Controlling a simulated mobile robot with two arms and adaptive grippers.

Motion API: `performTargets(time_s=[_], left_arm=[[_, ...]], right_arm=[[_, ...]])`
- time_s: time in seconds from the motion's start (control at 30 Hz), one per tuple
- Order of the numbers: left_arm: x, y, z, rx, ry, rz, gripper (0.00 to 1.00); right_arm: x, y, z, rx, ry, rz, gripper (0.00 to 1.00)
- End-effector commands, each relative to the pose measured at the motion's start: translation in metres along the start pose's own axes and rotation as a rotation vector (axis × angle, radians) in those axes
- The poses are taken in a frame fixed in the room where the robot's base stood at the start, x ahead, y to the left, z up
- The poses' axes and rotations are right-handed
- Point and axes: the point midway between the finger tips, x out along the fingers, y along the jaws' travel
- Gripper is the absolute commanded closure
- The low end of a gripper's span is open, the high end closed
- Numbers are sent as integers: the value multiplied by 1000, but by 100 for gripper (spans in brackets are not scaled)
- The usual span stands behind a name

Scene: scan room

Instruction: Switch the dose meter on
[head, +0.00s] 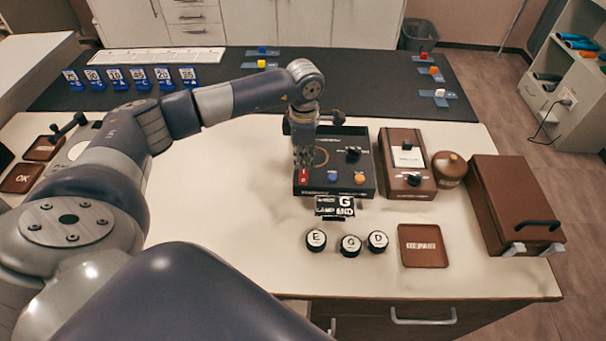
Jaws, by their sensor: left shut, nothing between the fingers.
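A black box (335,188) with a sloped panel stands in the middle of the white counter. Its panel has a black knob (352,154), a red switch (304,177), a blue button (332,176) and an orange button (359,178). To its right is a brown instrument (425,185) with a white dial face (408,156) and a black knob (413,179). I cannot read which one is the dose meter. My left gripper (303,162) points down over the black box's left side, just behind the red switch. It is shut and empty; contact cannot be told. My right gripper is out of view.
A small black sign (335,206) and several round lettered pieces (350,246) stand in front of the black box. A brown tray (423,246), a brown round container (449,168) and a brown case (515,204) are to the right.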

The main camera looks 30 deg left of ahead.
Motion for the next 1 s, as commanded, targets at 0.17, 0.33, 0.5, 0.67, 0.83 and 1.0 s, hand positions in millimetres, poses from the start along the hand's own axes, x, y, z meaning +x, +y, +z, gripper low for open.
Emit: performTargets(time_s=[0.17, 0.33, 0.5, 0.67, 0.83, 1.0], left_arm=[[0, 0, 0, 0, 0, 0, 100], [0, 0, 0, 0, 0, 0, 100], [0, 0, 0, 0, 0, 0, 100], [2, 0, 0, 0, 0, 0, 100], [5, 0, 0, 0, 0, 0, 100], [8, 0, 0, 0, 0, 0, 100]], right_arm=[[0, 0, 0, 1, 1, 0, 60], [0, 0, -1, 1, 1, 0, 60], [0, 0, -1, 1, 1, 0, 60], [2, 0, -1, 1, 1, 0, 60], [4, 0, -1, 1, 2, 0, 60], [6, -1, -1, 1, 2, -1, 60]])
